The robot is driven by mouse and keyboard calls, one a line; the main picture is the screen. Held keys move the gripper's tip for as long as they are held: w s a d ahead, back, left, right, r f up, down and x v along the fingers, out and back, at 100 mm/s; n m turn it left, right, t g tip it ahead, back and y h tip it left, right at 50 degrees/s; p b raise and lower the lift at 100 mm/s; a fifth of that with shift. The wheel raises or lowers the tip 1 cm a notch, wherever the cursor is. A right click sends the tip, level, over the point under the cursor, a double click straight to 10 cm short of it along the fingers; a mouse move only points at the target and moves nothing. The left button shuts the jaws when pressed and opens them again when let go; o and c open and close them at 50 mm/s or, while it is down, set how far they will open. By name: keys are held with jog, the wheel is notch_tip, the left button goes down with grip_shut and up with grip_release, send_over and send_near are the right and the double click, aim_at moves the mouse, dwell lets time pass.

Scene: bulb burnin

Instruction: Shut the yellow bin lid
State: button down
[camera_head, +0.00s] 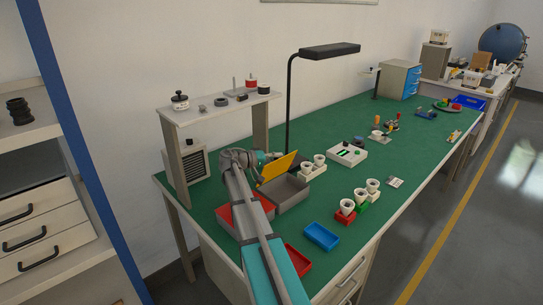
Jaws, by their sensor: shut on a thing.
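The yellow lid (279,167) stands tilted up, raised at the back of a grey bin (287,194) on the green bench. The bin's front and part of its inside show below the lid. My gripper (262,177) is at the lid's left edge and is shut on it. The fingertips are small and partly hidden by my own wrist, so the exact grip is hard to see.
A red bin (233,216) lies left of the grey bin, partly behind my arm. White cups (319,160) stand close to the right. A lamp (290,105) and a shelf (216,109) rise behind. A blue tray (322,236) and small red tray (297,259) are in front.

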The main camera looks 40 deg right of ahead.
jog(key=shift+s+a+f+m, duration=0.15)
jog(key=shift+s+m, duration=0.15)
jog(key=shift+s, duration=0.25)
jog(key=s+f+m+t+y+b, duration=0.1)
jog(key=s+f+m+t, duration=0.1)
jog(key=s, duration=0.3)
jog(key=shift+d+f+m, duration=0.35)
jog(key=shift+f+m, duration=0.4)
jog(key=shift+m, duration=0.05)
jog(key=c, duration=0.5)
grip_release()
